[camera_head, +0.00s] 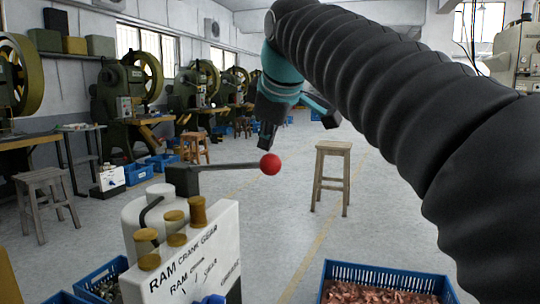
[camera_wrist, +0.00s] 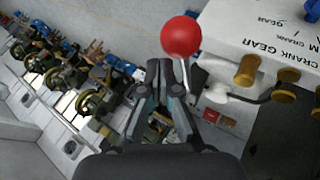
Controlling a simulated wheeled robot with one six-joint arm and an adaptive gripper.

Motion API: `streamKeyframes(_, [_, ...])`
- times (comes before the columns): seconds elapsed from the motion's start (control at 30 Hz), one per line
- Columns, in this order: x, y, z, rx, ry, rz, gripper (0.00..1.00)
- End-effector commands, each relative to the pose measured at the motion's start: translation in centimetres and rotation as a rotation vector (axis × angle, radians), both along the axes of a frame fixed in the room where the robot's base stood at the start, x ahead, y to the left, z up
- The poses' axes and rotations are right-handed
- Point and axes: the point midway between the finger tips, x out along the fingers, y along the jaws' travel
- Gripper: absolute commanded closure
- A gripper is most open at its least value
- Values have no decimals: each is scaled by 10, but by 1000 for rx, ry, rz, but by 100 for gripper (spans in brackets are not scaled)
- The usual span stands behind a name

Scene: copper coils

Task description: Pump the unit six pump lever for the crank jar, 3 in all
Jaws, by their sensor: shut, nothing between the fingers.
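A pump lever (camera_head: 225,166) runs level to the right from a dark pivot block (camera_head: 181,181) on a white unit (camera_head: 190,258). Its red ball knob (camera_head: 270,164) is at the free end. The unit's front carries the words RAM, CRANK and GEAR, and several brass caps stand along its top. My gripper (camera_head: 268,138) is shut and empty, just above the red ball. In the wrist view the ball (camera_wrist: 181,36) lies just beyond the fingertips (camera_wrist: 167,70). I cannot tell whether they touch it. I see no unit number.
A blue crate (camera_head: 345,270) of copper pieces stands at the bottom right, and another blue crate (camera_head: 98,277) is at the lower left. A wooden stool (camera_head: 333,150) stands beyond the lever. Green presses (camera_head: 135,95) line the left wall. The floor between is clear.

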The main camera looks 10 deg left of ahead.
Motion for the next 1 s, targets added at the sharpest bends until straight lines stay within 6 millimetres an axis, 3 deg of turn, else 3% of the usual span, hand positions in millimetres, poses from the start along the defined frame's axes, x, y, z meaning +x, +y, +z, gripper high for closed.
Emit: streamKeyframes(1.0, [0,-1,-8,-1,1,0,100])
